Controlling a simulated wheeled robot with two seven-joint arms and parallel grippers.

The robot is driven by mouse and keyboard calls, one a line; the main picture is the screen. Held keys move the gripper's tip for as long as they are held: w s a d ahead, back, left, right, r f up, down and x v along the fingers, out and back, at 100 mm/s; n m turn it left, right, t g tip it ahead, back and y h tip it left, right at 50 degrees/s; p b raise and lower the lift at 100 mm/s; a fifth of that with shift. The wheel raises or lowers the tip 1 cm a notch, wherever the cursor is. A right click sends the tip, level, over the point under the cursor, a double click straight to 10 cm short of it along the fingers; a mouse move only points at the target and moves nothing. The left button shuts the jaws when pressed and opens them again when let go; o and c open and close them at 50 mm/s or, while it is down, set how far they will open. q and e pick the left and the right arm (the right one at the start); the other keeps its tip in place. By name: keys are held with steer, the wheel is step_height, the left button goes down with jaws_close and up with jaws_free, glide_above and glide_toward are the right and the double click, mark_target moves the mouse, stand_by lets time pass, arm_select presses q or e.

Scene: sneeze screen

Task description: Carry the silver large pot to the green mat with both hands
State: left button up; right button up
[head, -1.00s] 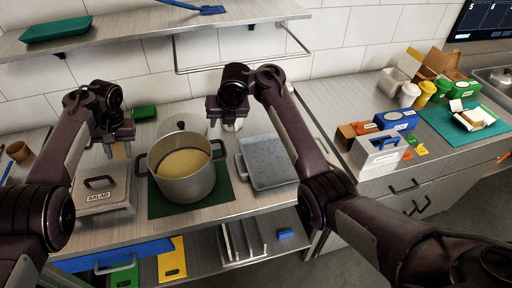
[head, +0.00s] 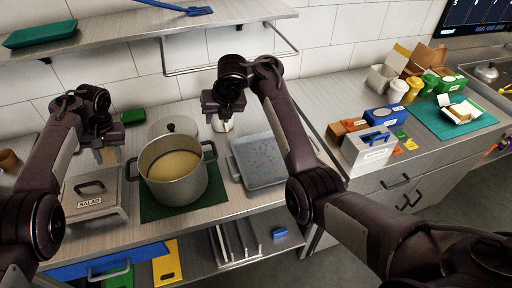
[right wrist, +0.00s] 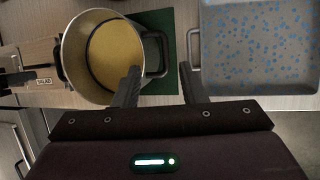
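The silver large pot (head: 166,190), with yellowish contents, stands upright on a dark green mat (head: 150,208) on the steel counter. It has a black handle on each side, and it also shows in the right wrist view (right wrist: 72,68). My left gripper (head: 108,155) is open and empty, left of the pot and apart from it. My right gripper (head: 222,124) is at the pot's back right, higher than the rim. In the right wrist view its fingers (right wrist: 160,85) are apart, with the pot's right handle seen between them and no grip on it.
A blue-speckled tray (head: 262,180) is close to the pot's right. A SALAD container (head: 92,206) is close on the left. A lid (head: 171,126) is behind the pot. A teal mat (head: 484,122) with a box (head: 458,112) is on the right counter, past several containers. A shelf hangs above.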

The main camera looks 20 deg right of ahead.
steer(key=shift+s+d+r, duration=0.25)
steer(key=shift+d+r, duration=0.25)
steer(key=shift+d, duration=0.3)
steer(key=shift+s+d+r, duration=0.2)
steer(key=shift+d+r, duration=0.25)
steer(key=shift+d, duration=0.3)
steer(key=shift+f, duration=0.1)
